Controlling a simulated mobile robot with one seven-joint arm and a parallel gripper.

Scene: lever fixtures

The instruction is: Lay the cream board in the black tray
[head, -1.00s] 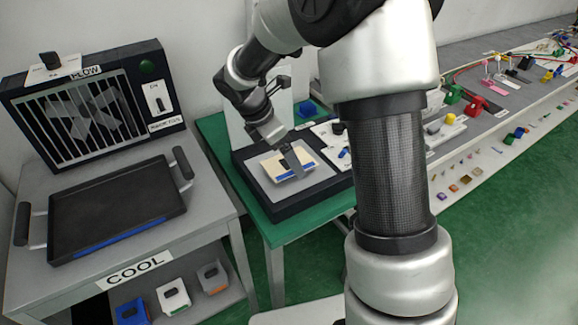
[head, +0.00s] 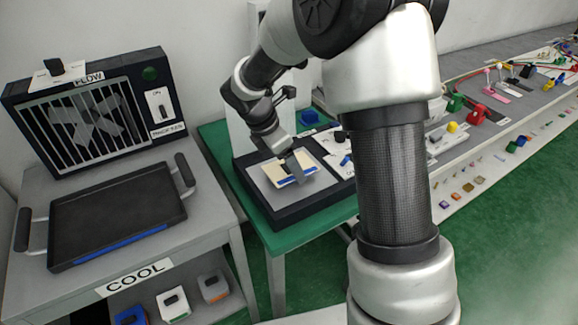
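The cream board (head: 280,172) lies on the grey plate of a dark device on the green table, with a blue strip along its front edge. My gripper (head: 297,172) reaches down over the board's right side. Its fingers overlap the board in the picture, and I cannot tell whether they are shut on it. The black tray (head: 118,215) sits on the grey cart at the left, empty, with a handle at each end and a blue strip along its front.
A fan unit (head: 90,110) stands behind the tray. The cart bears a COOL label (head: 135,278), with several small blocks on its lower shelf. The dark device (head: 310,200) sits right of the cart, across a gap. A bench with lever fixtures (head: 490,95) runs along the right.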

